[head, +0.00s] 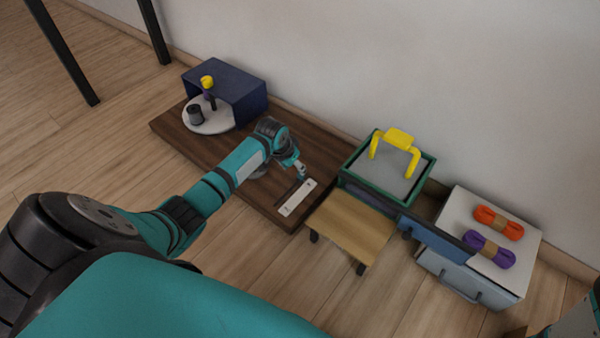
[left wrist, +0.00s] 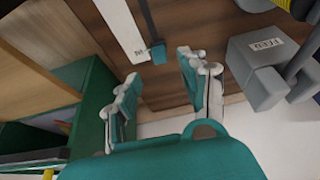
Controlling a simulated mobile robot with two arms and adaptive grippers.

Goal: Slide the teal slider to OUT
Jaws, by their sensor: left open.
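The teal slider (left wrist: 158,53) is a small block at the end of a dark slot, beside a white label strip (left wrist: 122,28) in the left wrist view. The strip also shows in the head view (head: 298,198), but its lettering is too small to read. My left gripper (left wrist: 160,68) is open, with one finger on each side of the slider in the picture; I see no contact. In the head view my left gripper (head: 299,169) is low over the board near the strip's far end, and I cannot tell the slider from the fingertips there. My right gripper is not in view.
The dark wooden board (head: 170,128) also bears a round white turntable (head: 215,122) and a blue box (head: 235,85). To the right stand a green-rimmed box (head: 365,185) with a yellow handle (head: 399,138), a wooden panel (head: 350,225) and a white cabinet (head: 460,205) with cord bundles.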

